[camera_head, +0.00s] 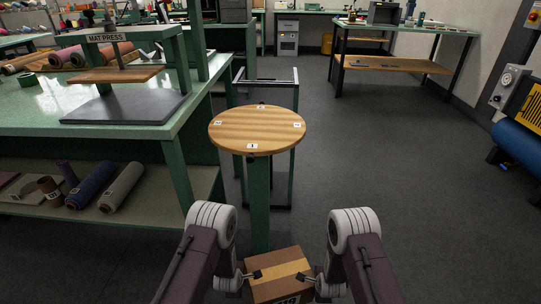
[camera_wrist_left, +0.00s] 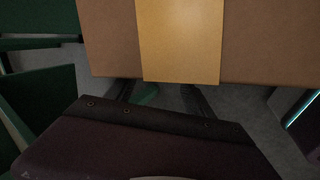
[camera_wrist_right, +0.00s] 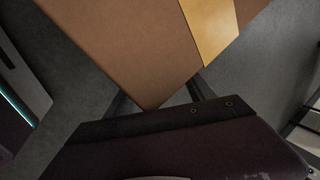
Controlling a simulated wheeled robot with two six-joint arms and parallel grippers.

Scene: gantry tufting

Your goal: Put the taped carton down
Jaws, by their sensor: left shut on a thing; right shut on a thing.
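The taped carton (camera_head: 278,274) is a brown box with a tan tape strip across its top, at the bottom centre of the head view. My left gripper (camera_head: 254,275) is shut on its left side and my right gripper (camera_head: 304,277) is shut on its right side. The carton is held between them, low in front of me. The carton also fills the top of the left wrist view (camera_wrist_left: 110,40) and the right wrist view (camera_wrist_right: 130,50). Its underside is hidden, and the fingertips are mostly hidden in the wrist views.
A round wooden-topped stand (camera_head: 257,130) with small white labels is ahead of the carton, its top empty. A green workbench (camera_head: 130,137) with a mat press (camera_head: 122,102) and rolls below is at left. Floor (camera_head: 390,180) is clear centre right.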

